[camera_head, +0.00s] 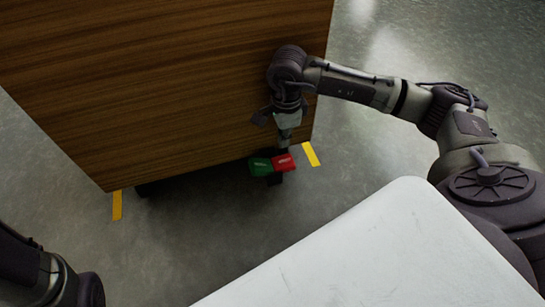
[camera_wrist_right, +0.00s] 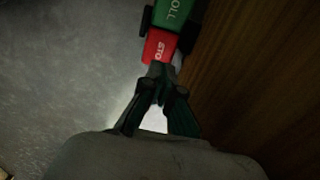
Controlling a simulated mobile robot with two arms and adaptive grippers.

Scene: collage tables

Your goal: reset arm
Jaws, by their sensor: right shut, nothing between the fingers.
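My right arm reaches in from the right in the head view. Its gripper (camera_head: 285,137) points down beside the wooden cart's side, just above a red and green pedal. The red part (camera_head: 284,163) reads in part "STO" in the right wrist view (camera_wrist_right: 159,48), and the green part (camera_head: 260,166) lies to its left. In the right wrist view my right gripper (camera_wrist_right: 158,84) has its fingertips together with nothing between them, close to the red part; I cannot tell whether they touch. Part of my left arm shows at the lower left; its gripper is out of view.
The wooden cart (camera_head: 150,80) fills the upper left, with dark casters below. Yellow tape marks (camera_head: 117,205) lie on the grey floor (camera_head: 215,215) near its corners. A pale white surface (camera_head: 390,250) fills the lower right front. The floor between them is clear.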

